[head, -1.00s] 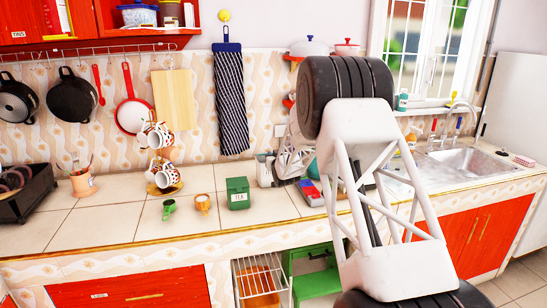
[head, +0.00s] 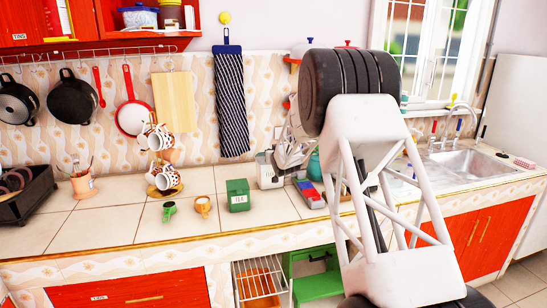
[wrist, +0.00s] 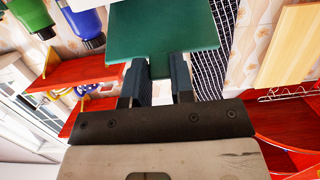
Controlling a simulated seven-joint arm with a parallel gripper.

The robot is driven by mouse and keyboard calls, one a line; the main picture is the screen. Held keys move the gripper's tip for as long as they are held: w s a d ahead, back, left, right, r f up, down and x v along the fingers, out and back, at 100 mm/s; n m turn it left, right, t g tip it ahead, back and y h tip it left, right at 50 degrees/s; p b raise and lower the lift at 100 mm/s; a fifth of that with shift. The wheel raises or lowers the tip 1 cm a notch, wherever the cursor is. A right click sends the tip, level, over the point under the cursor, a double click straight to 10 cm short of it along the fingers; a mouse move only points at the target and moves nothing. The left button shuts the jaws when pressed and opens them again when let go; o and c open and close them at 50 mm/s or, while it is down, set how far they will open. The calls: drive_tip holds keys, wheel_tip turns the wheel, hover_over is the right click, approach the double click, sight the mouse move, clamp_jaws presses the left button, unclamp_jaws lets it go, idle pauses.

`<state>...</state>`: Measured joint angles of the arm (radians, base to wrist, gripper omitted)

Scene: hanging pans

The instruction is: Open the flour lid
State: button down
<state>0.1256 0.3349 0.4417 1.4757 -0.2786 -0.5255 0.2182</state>
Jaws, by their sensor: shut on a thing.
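A dark green flat lid (wrist: 163,28) with a short narrow handle fills the top middle of the wrist view. My gripper (wrist: 158,72) is shut on that handle, one finger on each side. A white patch shows at the top edge beyond the lid, and I cannot tell whether it is the flour container. Whether the lid touches a container is not visible. In the head view my arm covers part of the counter, and I cannot make out the flour container or the held lid.
A green TEA tin (head: 238,195), a green cup (head: 169,211) and an orange cup (head: 202,206) stand on the counter (head: 105,222). A mug stand (head: 163,175) is behind them. A striped towel (head: 230,100) hangs on the wall. The sink (head: 470,163) is at right.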

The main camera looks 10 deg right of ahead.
drive_tip(key=shift+w+r+g, duration=0.2)
drive_tip(key=shift+w+r, duration=0.25)
drive_tip(key=shift+r, duration=0.2)
drive_tip(key=shift+w+r+g, duration=0.2)
drive_tip(key=shift+w+r, duration=0.25)
drive_tip(key=shift+r, duration=0.2)
drive_tip(key=shift+w+r, duration=0.95)
drive_tip(key=shift+w, duration=0.05)
drive_tip(key=shift+w+r, duration=0.4)
drive_tip(key=shift+w, duration=0.3)
drive_tip(key=shift+w+r, duration=0.35)
drive_tip(key=shift+w, duration=0.3)
